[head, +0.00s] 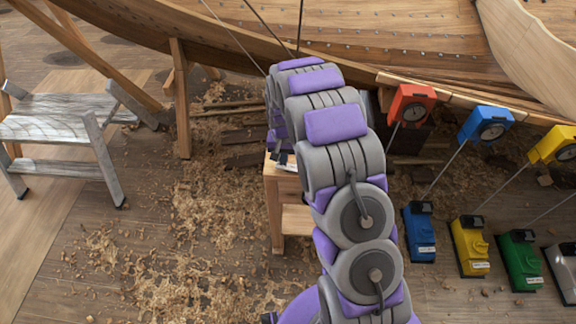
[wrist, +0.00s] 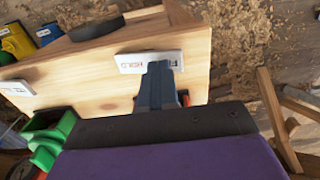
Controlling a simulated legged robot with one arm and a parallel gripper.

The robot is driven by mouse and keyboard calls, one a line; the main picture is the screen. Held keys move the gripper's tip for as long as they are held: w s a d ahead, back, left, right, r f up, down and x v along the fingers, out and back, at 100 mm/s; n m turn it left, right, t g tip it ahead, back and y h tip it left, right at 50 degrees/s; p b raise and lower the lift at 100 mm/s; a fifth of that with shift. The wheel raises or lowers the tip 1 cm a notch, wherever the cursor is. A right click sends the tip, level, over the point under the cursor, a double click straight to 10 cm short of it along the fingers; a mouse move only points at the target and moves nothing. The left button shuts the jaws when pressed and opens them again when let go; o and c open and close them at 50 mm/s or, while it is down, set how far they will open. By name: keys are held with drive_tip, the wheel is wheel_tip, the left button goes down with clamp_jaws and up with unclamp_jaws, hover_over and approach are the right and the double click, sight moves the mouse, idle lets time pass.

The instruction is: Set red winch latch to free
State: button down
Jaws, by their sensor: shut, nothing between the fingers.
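In the wrist view my gripper (wrist: 159,72) is shut and empty. Its dark fingers lie over the lower edge of a white label (wrist: 140,62) on a pale wooden stand. The label reads HOLD, with a second word partly covered by the fingers. A small orange-red piece (wrist: 184,97) shows just right of the fingers; I cannot tell whether it is the red latch or whether they touch. In the head view a red dial box (head: 411,103) hangs by the hull. No red winch body shows there; my arm covers much of the middle, and my gripper is hidden.
The wooden stand (head: 273,207) is partly behind my arm. Blue (head: 420,238), yellow (head: 469,247) and green (head: 520,260) winches stand at right, with taut lines rising to dial boxes. A grey trestle (head: 60,120) is at left. The shaving-strewn floor between is mostly open.

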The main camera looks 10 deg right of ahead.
drive_tip(key=shift+f, duration=0.8)
idle(0.4)
drive_tip(key=shift+r+p, duration=0.8)
drive_tip(key=shift+r, duration=1.05)
drive_tip(key=shift+r+p, duration=0.6)
drive_tip(key=shift+r, duration=1.05)
